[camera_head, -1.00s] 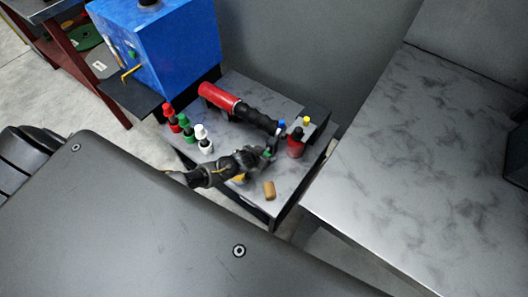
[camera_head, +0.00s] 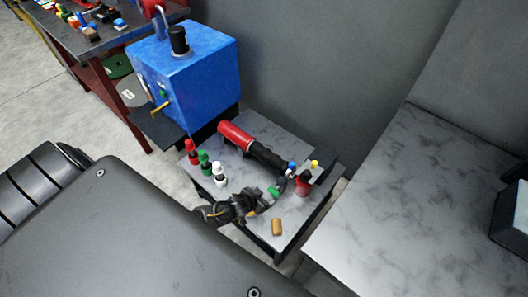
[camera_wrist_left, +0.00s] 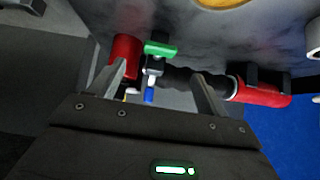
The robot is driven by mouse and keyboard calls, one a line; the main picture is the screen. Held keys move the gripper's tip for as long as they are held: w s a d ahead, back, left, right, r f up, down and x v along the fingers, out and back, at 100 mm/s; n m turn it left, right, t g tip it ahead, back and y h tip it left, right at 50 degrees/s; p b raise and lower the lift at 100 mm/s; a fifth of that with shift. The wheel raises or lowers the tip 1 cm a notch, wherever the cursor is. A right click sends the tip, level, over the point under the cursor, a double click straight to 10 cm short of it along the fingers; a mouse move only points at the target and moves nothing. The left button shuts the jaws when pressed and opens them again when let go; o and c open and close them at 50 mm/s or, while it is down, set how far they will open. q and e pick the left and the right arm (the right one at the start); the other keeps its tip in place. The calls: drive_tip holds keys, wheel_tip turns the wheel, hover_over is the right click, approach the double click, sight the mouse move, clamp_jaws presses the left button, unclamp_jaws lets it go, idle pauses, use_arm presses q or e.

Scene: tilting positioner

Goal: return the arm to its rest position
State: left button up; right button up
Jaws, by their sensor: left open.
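My left arm reaches over a small grey-topped stand, and my left gripper (camera_head: 278,186) is open near its right side. In the left wrist view the two fingers (camera_wrist_left: 160,88) are spread apart. A green-topped piece (camera_wrist_left: 160,48) shows just beyond and between them; in the head view its green part (camera_head: 274,191) shows beside the gripper. I cannot tell whether a finger touches it. A red and black cylindrical tool (camera_head: 237,135) lies behind the gripper and also crosses the wrist view (camera_wrist_left: 262,93). My right gripper is not in view.
The stand (camera_head: 255,226) also holds red (camera_head: 191,152), green (camera_head: 205,163) and white (camera_head: 219,174) bottles, a tan cylinder (camera_head: 277,227) and a red container (camera_head: 303,186). A blue box (camera_head: 200,85) stands behind left.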

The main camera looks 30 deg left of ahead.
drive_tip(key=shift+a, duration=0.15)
use_arm(q)
drive_tip(key=s+d+r+g, duration=0.2)
drive_tip(key=s+d+r, duration=0.4)
drive_tip(key=s+r, duration=0.1)
drive_tip(key=s+a+r+g, duration=0.3)
drive_tip(key=s+r, duration=1.2)
drive_tip(key=r, duration=0.1)
wheel_tip(320, 180, down, 25)
drive_tip(key=g, duration=0.2)
drive_tip(key=s+a+f+g+y, duration=0.1)
drive_tip(key=s+a+f, duration=0.2)
drive_tip(key=s+f, duration=1.4)
drive_tip(key=shift+s+m, duration=0.25)
drive_tip(key=shift+m, duration=0.15)
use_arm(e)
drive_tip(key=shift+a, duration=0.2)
